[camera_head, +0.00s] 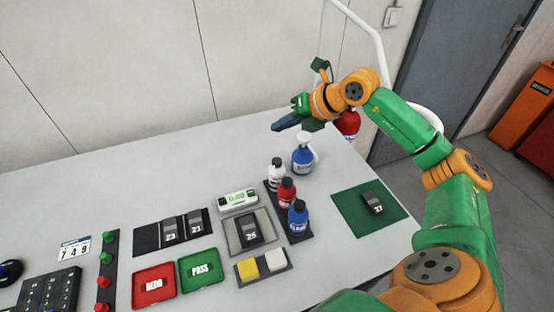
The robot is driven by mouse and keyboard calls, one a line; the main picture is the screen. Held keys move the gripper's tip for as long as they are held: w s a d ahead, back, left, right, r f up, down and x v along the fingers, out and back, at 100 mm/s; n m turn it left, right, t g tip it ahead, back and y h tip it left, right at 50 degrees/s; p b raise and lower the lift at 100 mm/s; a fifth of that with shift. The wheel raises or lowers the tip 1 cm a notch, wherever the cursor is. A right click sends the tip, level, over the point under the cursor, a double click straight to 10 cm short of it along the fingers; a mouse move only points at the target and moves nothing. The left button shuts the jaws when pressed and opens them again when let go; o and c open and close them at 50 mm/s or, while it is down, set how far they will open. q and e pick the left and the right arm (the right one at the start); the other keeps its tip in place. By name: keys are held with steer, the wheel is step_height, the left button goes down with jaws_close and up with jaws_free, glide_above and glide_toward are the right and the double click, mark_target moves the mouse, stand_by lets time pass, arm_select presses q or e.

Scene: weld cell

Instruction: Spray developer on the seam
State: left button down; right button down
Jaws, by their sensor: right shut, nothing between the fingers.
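My right gripper (286,123) is shut and empty, held above the back of the table and pointing left. A blue spray bottle with a white head (302,160) stands upright on the table below it, apart from it. A red bottle (351,122) is partly hidden behind my right arm. A white bottle (277,175), a red bottle (286,192) and a blue bottle (298,218) stand in a row on a dark rack. Their labels are too small to read. The block marked 25 (248,231) sits in a grey holder; its seam cannot be made out. My left gripper is not in view.
Blocks 23 (170,233) and 21 (195,224) lie on a black tray. Block 27 (373,203) lies on a green mat (346,217). A red REDO tray (153,302), a green PASS tray (184,285) and yellow (247,269) and white (275,260) pads are in front.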

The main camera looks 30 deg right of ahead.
mark_target(280, 163)
steer(key=f+b, duration=0.7)
steer(key=f, duration=0.1)
steer(key=shift+w+f, duration=0.15)
steer(key=shift+w, duration=0.05)
steer(key=shift+w+f, duration=0.1)
steer(key=shift+f, duration=0.2)
steer(key=shift+r, duration=0.1)
stand_by(1.3)
steer(key=shift+f+b, duration=0.45)
steer(key=shift+b, duration=0.1)
steer(key=shift+f+b, duration=0.45)
steer(key=shift+f, duration=0.05)
stand_by(0.3)
steer(key=shift+r, duration=0.15)
steer(key=shift+r+p, duration=0.75)
steer(key=shift+p, duration=0.1)
